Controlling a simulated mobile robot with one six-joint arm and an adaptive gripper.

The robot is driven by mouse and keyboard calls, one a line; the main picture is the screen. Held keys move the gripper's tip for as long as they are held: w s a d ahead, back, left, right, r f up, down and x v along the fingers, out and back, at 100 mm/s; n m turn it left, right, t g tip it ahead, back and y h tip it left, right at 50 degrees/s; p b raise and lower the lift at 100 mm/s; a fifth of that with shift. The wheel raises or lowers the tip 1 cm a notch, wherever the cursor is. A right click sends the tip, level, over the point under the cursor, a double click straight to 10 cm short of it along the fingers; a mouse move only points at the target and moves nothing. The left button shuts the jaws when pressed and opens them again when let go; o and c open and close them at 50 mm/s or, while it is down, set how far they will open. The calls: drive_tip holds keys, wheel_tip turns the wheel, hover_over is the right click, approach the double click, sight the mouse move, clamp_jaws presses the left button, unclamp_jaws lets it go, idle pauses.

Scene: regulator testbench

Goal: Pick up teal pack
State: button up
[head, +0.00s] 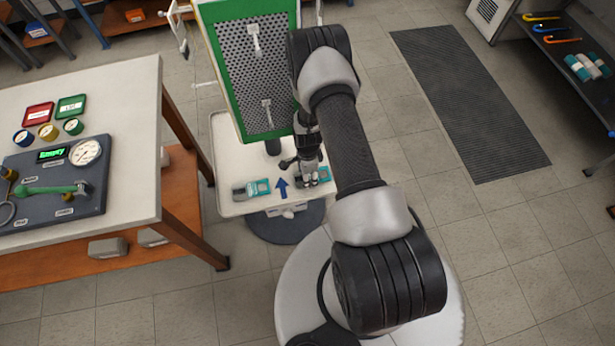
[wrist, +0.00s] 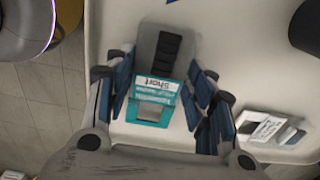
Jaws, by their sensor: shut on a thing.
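A teal pack (wrist: 153,110) with a grey body, dark cells and a label reading "Short" lies between my fingers in the wrist view. My gripper (wrist: 164,100) is shut on it, blue finger pads on both sides. In the head view my gripper (head: 308,178) is low over the right part of the white tray table, and a teal end of the pack (head: 323,174) shows beside it. The rest is hidden by the gripper. I cannot tell whether the pack touches the tray. Another grey-and-teal pack (head: 261,187) lies to the left.
A blue arrow (head: 282,186) marks the tray between the packs. A green-framed pegboard (head: 239,80) stands behind. A white-labelled item (wrist: 268,129) lies right of my gripper in the wrist view. The testbench (head: 110,125) with gauges stands left.

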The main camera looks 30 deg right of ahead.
drive_tip(key=c, duration=0.4)
drive_tip(key=shift+o, duration=0.2)
drive_tip(key=shift+r, duration=0.1)
drive_tip(key=shift+r+p, duration=0.3)
drive_tip(key=shift+r, duration=0.2)
drive_tip(key=r, duration=0.1)
drive_tip(key=p, duration=0.1)
drive_tip(key=r, duration=0.1)
drive_tip(key=shift+s+r, duration=0.25)
drive_tip(key=shift+r, duration=0.1)
drive_tip(key=s+a+p, duration=0.2)
drive_tip(key=s, duration=0.6)
drive_tip(key=s+a+p, duration=0.1)
drive_tip(key=s+a, duration=0.2)
drive_tip(key=s, duration=0.5)
drive_tip(key=shift+s+f+p, duration=0.15)
drive_tip(key=shift+s+p, duration=0.25)
